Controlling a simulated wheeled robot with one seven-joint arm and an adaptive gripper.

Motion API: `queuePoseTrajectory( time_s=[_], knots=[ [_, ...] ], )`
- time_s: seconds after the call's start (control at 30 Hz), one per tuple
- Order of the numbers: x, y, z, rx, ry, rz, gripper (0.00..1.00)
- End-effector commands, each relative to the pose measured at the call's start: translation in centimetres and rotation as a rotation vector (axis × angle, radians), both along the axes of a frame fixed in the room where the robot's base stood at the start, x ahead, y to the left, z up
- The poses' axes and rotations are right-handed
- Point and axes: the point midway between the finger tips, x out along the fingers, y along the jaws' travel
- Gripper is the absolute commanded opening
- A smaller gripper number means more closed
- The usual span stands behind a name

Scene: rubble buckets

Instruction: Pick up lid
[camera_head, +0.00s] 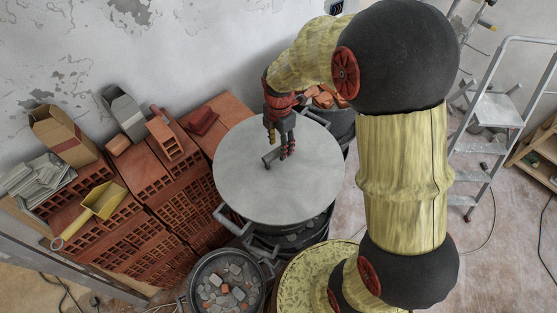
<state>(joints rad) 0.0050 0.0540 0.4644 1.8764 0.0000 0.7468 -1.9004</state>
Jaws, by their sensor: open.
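The lid (310,182) is a round, flat grey disc lying on top of a dark bucket (319,226). A small bar handle (268,159) stands up near the middle of the lid. My gripper (279,150) points down over the lid, with its fingers close around or beside the handle. The fingers are apart. I cannot tell whether they touch the handle or the lid, and part of the handle is hidden behind them.
A rubble bucket (208,291) stands in front. Another bucket (340,122) with brick pieces is behind my arm. Stacked bricks (150,205) fill the left, with a yellow scoop (104,202) on top. A stepladder (491,147) stands right.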

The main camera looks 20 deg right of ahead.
Motion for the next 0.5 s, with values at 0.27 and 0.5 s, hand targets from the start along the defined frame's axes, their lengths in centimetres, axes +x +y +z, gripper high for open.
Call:
queuePoseTrajectory(
  time_s=[0.27,0.5],
  knots=[
    [0.0,0.2,-3.1,0.0,0.002,-0.001,0.44],
    [0.0,0.1,-3.2,0.0,0.0,-0.001,0.44]
  ],
)
